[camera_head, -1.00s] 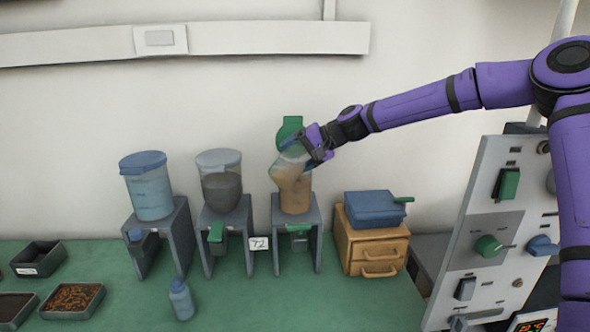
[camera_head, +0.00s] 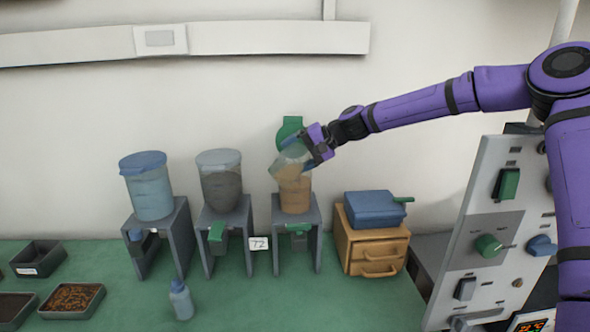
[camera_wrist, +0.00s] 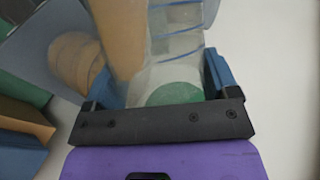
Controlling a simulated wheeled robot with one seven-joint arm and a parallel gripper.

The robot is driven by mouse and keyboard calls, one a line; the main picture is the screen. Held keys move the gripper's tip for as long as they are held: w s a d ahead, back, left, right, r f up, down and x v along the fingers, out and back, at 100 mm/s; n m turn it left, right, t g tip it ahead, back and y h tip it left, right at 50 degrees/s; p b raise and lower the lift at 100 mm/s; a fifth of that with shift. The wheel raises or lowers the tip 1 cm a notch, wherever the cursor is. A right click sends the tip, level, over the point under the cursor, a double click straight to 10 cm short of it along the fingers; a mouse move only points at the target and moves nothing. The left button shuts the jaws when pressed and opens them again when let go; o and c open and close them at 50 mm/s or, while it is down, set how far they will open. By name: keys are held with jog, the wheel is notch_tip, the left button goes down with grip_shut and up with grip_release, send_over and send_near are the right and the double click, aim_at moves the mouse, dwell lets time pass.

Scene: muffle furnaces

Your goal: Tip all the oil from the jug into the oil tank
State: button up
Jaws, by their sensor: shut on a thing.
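The clear jug (camera_head: 287,161) is tilted steeply, mouth down to the left, over the oil tank (camera_head: 296,196). My gripper (camera_head: 313,150) is shut on the jug at its right side. The wrist view shows the clear jug wall with blue marks (camera_wrist: 178,40) between blue fingers and tan oil (camera_wrist: 120,35) along one side. The oil tank is the rightmost clear container, holding tan-orange oil, on a grey stand. Its green lid (camera_head: 290,128) stands open behind the jug. The jug's mouth and the tank's rim overlap, so I cannot tell whether they touch.
A grey-filled container (camera_head: 221,190) and a blue-lidded container (camera_head: 151,195) stand to the left. A wooden drawer box (camera_head: 372,252) with a blue case (camera_head: 374,209) is at the right.

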jog(key=shift+w+m+g+y, duration=0.15)
jog(key=shift+m+g+y, duration=0.15)
dwell(0.5)
dwell(0.3)
jog(key=shift+w+a+r, duration=0.1)
jog(key=shift+w+a, duration=0.05)
jog(key=shift+a, duration=0.25)
jog(key=shift+s+d, duration=0.2)
jog(key=shift+d, duration=0.3)
jog(key=shift+s+d, duration=0.2)
jog(key=shift+d, duration=0.3)
jog(key=shift+a, duration=0.1)
jog(key=shift+w+a+m+g, duration=0.25)
jog(key=shift+w+m+g, duration=0.05)
